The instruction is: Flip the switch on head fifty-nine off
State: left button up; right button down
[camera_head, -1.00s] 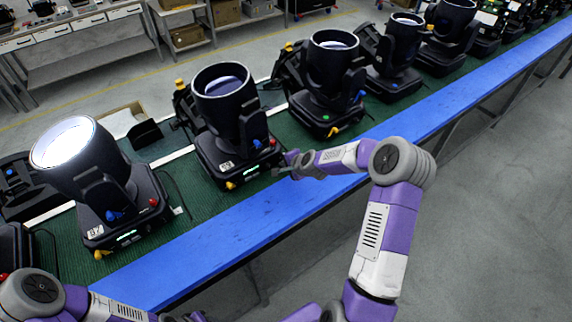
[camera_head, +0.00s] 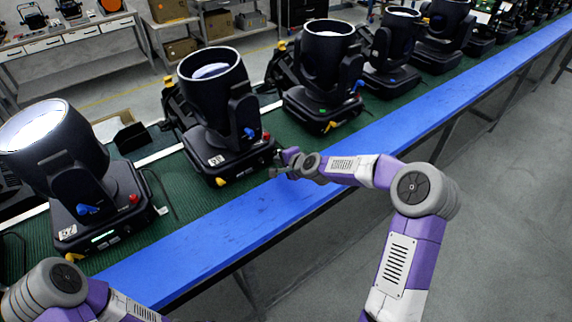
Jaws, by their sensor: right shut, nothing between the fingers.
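The switch itself is not clear, partly hidden by the fingers. My left arm shows at the bottom left; its gripper is out of view.
A lit head (camera_head: 55,145) with a green display stands at left, and another dark head (camera_head: 325,70) at right, with several more beyond. The blue rail (camera_head: 210,258) runs along the belt's front. The grey floor (camera_head: 500,220) at right is clear.

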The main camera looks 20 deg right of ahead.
jog(key=shift+w+a+r, duration=0.15)
jog(key=shift+r, duration=0.05)
dwell(0.3)
